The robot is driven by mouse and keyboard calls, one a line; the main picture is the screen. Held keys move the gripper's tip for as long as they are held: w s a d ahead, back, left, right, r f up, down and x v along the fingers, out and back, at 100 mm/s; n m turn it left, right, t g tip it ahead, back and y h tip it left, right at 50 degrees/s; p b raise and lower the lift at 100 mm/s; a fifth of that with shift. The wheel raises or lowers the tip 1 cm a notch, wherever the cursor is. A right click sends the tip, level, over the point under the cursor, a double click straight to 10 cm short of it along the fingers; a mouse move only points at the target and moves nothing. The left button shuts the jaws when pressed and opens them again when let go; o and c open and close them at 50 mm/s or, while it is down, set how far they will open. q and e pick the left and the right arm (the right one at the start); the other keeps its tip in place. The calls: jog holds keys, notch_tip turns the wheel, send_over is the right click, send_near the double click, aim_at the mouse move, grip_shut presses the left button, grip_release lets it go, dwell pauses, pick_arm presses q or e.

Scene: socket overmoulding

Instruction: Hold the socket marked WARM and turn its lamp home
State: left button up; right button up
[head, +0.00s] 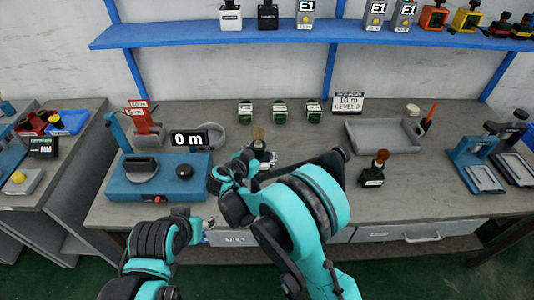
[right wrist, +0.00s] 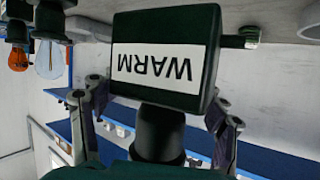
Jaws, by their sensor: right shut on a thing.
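The green-black socket (right wrist: 205,85) marked WARM fills the top middle of the right wrist view, its label upside down there. It sits between the two fingers of my right gripper (right wrist: 155,118), which is shut on it.
Another dark socket (head: 371,178) with a red-brown lamp stands to the right. Several small labelled blocks (head: 280,112) line the back. A grey tray (head: 352,140) is at back right.

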dwell(0.3)
jog(key=shift+f+b, duration=3)
jog(key=shift+f, duration=2.25)
jog(key=shift+f, duration=0.15)
